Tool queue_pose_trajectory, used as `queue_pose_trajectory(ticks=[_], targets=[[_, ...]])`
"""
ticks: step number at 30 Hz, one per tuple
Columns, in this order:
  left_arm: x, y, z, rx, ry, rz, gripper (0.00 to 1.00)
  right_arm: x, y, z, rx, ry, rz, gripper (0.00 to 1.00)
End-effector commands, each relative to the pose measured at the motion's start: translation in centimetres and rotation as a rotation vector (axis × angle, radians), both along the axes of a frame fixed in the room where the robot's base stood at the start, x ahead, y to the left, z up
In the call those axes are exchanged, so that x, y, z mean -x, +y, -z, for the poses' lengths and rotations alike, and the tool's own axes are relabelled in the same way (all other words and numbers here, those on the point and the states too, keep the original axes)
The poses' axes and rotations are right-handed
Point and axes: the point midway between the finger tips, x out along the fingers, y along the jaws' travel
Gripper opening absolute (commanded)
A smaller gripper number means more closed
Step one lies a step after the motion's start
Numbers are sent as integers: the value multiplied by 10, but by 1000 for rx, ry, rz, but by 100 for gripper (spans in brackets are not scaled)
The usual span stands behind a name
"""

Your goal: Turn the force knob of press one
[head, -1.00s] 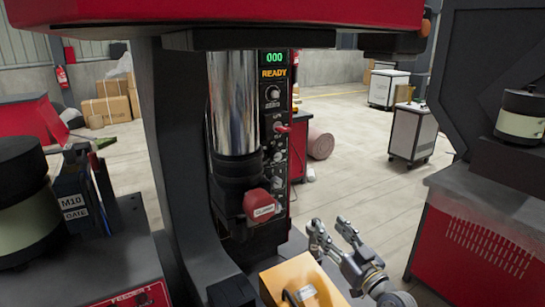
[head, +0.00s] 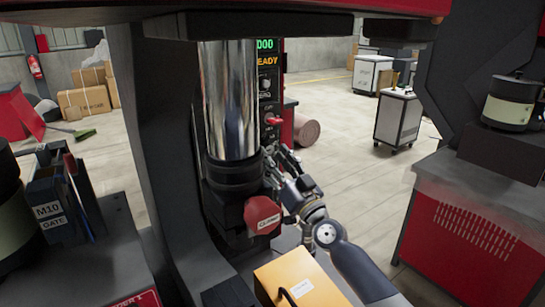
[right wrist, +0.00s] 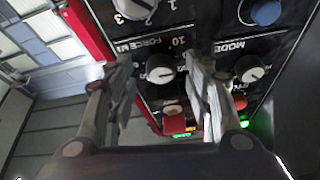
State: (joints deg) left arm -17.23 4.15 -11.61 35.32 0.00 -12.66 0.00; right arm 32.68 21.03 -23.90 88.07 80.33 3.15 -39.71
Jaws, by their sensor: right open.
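Press one's dark control panel stands behind the chrome column in the head view. A dial knob (head: 264,84) sits under its READY display. In the right wrist view, a large numbered knob (right wrist: 136,8) is at the top edge, partly cut off, with a FORCE label (right wrist: 165,46) close below it. My right gripper (head: 274,158) is open in front of the panel, lower than the dial knob. My left gripper is not in view.
A red-tipped switch (head: 273,120) is just above my right gripper. The red clamp knob (head: 262,215) and a yellow block (head: 297,277) are below it. The chrome column (head: 228,100) stands close to the left. Another small knob (right wrist: 248,69) is right of the fingers.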

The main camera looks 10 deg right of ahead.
Motion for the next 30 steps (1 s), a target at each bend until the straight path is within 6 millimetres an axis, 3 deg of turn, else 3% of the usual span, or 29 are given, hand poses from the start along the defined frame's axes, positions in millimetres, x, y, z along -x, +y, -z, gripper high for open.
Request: queue_pose_trajectory(ticks=[5,14,20,30], targets=[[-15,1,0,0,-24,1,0,-9,4,-4,1,-1,-1,48],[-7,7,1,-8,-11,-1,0,-10,4,-4,1,0,0,48],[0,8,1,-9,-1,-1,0,-10,4,-4,1,0,0,3],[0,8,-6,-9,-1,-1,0,-10,4,-6,-25,11,0,3]])
